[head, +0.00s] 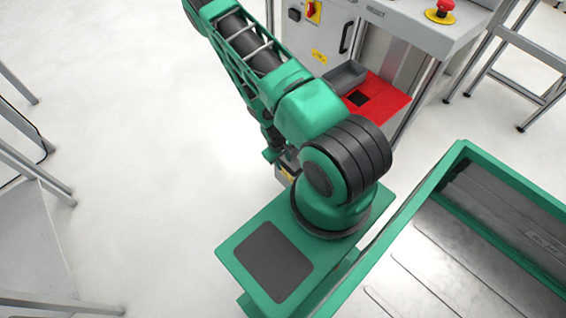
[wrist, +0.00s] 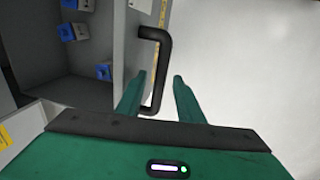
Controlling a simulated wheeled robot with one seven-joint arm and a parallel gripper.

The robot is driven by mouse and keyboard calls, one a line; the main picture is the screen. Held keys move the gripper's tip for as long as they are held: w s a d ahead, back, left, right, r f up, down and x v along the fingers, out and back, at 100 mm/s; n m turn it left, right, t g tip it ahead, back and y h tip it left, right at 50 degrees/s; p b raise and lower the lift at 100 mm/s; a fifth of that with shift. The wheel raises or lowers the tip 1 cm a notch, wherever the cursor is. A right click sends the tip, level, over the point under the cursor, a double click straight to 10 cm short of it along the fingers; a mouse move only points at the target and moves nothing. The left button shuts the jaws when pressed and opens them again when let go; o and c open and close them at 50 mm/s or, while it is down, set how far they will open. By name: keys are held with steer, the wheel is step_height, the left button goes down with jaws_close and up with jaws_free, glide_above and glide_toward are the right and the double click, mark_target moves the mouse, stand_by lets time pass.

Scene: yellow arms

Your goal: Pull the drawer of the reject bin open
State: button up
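The reject bin shows as a red top with a dark square opening (head: 386,98) at the upper right of the head view. In the wrist view, a grey drawer (wrist: 95,88) stands open, with several blue-and-grey parts inside. Its front panel (wrist: 126,40) carries a black bar handle (wrist: 164,60). My gripper (wrist: 158,78) is open, with one green finger on each side of the handle bar. A gap shows between the bar and the right finger; I cannot tell whether the left finger touches. My arm hides most of the drawer in the head view.
A grey cabinet (head: 325,35) with a black handle and red-yellow switch stands behind the bin. A machine with a red emergency button (head: 440,10) is at upper right. A green-rimmed container (head: 500,170) is at right.

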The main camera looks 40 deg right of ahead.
step_height(320, 180, up, 10)
steer(key=a, duration=0.2)
steer(key=shift+f, duration=0.15)
steer(key=shift+d, duration=0.1)
stand_by(0.5)
step_height(320, 180, up, 27)
steer(key=d+m, duration=0.1)
steer(key=m, duration=0.2)
steer(key=s+a+r+m+y, duration=0.2)
steer(key=s+a+r+m, duration=0.1)
steer(key=s+r, duration=1.2)
step_height(320, 180, up, 4)
steer(key=shift+s+a+f, duration=0.2)
steer(key=shift+s+a, duration=0.2)
steer(key=shift+a, duration=0.25)
